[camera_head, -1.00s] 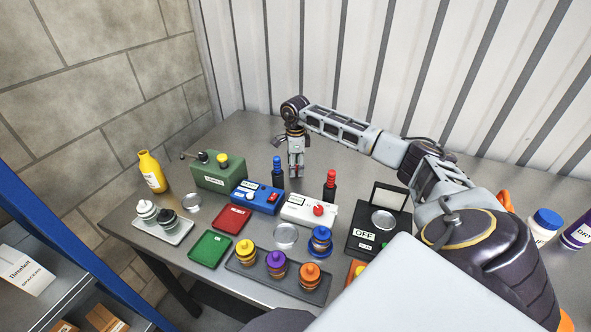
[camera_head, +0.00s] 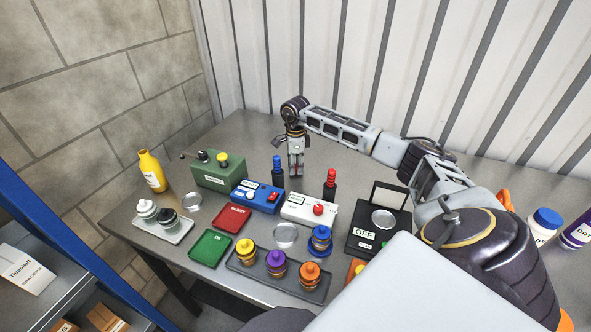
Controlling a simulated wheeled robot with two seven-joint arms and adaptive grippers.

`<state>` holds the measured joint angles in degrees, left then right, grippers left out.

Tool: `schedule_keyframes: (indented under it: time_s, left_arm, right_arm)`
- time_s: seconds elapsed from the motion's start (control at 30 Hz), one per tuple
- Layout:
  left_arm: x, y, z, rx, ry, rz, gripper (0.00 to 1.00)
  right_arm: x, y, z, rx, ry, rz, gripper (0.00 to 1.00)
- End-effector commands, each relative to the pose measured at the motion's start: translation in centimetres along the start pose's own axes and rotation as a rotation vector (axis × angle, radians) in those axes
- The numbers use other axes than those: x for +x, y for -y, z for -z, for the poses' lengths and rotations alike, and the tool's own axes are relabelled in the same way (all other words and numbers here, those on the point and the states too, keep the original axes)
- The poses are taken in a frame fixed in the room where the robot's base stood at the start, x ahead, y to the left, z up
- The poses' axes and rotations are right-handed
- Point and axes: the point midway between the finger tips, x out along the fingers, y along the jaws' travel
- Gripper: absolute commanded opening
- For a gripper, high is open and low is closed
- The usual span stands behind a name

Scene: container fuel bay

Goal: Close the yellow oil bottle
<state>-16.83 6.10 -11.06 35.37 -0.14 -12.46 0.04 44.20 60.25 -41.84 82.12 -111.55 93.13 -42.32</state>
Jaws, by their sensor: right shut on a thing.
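The yellow oil bottle (camera_head: 152,171) stands upright at the table's left back edge, with a white label. I cannot make out a separate cap on its narrow top. My right gripper (camera_head: 296,172) points down over the back middle of the table, well to the right of the bottle. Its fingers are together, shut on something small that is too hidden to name. My left gripper is not in view.
A blue switch box (camera_head: 257,198), a white box (camera_head: 309,208) and a dark tray (camera_head: 300,287) of colored-capped jars fill the middle. The back strip is clear.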

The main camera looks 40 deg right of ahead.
Motion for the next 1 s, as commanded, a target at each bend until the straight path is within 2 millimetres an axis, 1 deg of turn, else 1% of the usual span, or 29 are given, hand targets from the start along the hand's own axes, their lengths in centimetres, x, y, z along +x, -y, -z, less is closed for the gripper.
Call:
schedule_keyframes:
  time_s: [0.27,0.47,0.57,0.9,1.0]
  left_arm:
    - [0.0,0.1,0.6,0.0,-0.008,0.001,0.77]
    - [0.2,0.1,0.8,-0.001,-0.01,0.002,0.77]
    - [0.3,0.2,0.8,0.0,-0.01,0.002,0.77]
    - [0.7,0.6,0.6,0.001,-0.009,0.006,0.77]
    - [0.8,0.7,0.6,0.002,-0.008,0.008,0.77]
  right_arm:
    - [-0.2,0.0,0.0,0.0,0.0,0.001,0.23]
    - [-1.5,0.1,0.0,0.0,0.001,0.002,0.23]
    - [-2.6,0.1,0.0,0.001,0.001,0.002,0.23]
    - [-7.5,0.1,-0.1,0.001,0.002,0.003,0.23]
    - [-8.6,0.1,0.0,0.001,0.001,0.002,0.23]
